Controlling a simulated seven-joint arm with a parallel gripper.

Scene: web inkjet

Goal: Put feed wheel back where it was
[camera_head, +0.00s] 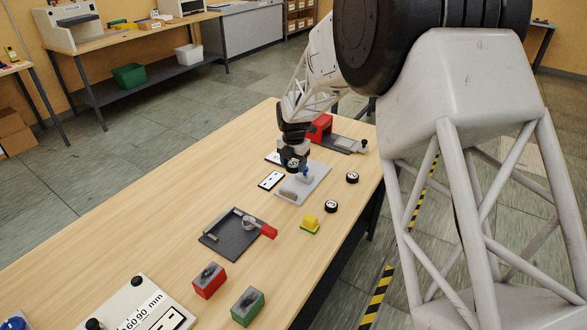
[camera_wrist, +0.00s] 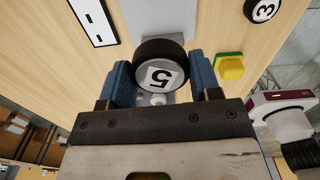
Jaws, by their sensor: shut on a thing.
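My gripper (camera_head: 294,167) is shut on a black feed wheel (camera_wrist: 160,62) with a white label marked 5. In the wrist view the wheel sits between the blue fingers (camera_wrist: 158,84), its labelled face toward the camera. A light grey plate (camera_head: 313,186) lies under and beside the gripper, with a grey roller-like part (camera_head: 288,195) and a small blue part on it. The plate also shows behind the wheel in the wrist view (camera_wrist: 150,16). I cannot tell whether the wheel touches the plate. Two other wheels, marked 3 (camera_head: 331,206) and 2 (camera_head: 352,177), lie on the table to the right.
A white card with black marks (camera_head: 271,180) lies left of the plate. A yellow block on green (camera_head: 310,223), a dark tray (camera_head: 221,242) with a red-ended part, and red (camera_head: 209,281) and green (camera_head: 248,306) boxes stand nearer. A red device (camera_head: 320,127) stands behind. The left tabletop is clear.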

